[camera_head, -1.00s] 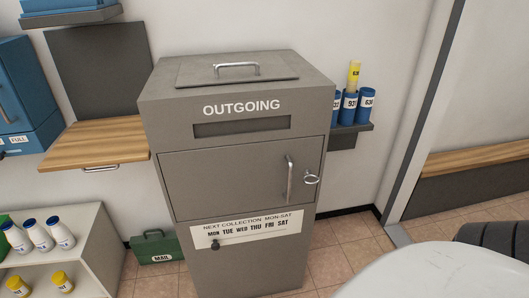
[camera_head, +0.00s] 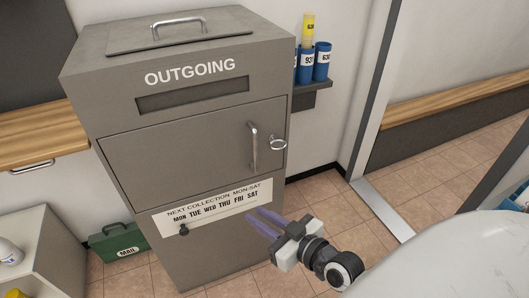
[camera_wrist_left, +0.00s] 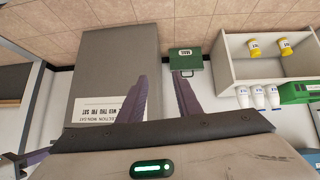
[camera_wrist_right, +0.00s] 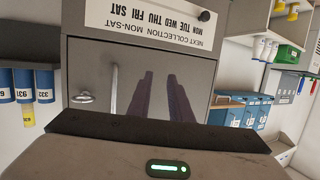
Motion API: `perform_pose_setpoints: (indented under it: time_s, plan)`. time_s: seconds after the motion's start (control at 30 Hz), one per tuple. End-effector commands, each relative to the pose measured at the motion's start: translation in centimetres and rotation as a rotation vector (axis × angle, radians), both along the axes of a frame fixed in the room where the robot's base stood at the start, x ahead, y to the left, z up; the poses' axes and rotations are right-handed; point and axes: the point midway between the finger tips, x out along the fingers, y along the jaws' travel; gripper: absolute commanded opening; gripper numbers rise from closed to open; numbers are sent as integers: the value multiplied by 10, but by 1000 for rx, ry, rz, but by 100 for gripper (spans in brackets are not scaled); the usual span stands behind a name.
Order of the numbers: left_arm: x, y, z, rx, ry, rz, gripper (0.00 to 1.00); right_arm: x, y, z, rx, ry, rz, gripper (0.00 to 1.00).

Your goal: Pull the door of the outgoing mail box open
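The grey outgoing mail box (camera_head: 120,85) stands left of centre in the head view. Its door (camera_head: 185,150) is shut, with a vertical metal handle (camera_head: 252,146) near its right edge and a ring (camera_head: 278,143) beside the handle. In the right wrist view the door handle (camera_wrist_right: 113,88) appears left of the fingers. My right gripper (camera_head: 258,217) is in front of the box, below the handle and apart from it. Its purple fingers (camera_wrist_right: 161,98) are parted and empty. My left gripper (camera_wrist_left: 161,95) shows only in its wrist view, with fingers wide apart and empty.
A green mail case (camera_head: 118,245) sits on the floor left of the box. Blue tubes (camera_head: 321,62) stand on a shelf to the right. A wooden shelf (camera_head: 40,130) and a white shelf unit (camera_head: 45,250) are at left. Tiled floor is clear right of the box.

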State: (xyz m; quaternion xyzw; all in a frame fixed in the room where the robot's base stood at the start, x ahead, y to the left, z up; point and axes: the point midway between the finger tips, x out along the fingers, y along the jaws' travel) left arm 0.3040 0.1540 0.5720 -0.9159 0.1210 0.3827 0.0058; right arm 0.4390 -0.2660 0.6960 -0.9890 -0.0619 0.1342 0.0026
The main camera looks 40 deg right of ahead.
Motion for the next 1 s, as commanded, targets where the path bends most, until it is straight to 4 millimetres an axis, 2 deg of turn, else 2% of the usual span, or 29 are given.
perform_pose_setpoints:
  time_s: [0.03,0.1,0.2,0.27,0.47,0.8,1.0]
  plan:
    - [2,-1,-8,-2,-8,-2,31,15,-23,14,-4,-80,-40,19]
    - [4,-1,-8,-4,-16,-3,31,27,-50,38,-7,-166,-92,19]
    - [5,-2,-9,-4,-19,-6,31,36,-76,60,-10,-243,-144,19]
    - [5,-2,-8,-5,-20,-7,31,40,-84,68,-11,-265,-161,19]
    - [1,-2,-7,-5,-13,-8,31,63,-88,73,-8,-275,-169,19]
    - [-2,-2,-11,-5,-6,-9,31,122,-89,71,-7,-271,-165,19]
    - [-1,-2,-12,-4,-7,-9,31,139,-89,71,-9,-271,-165,19]
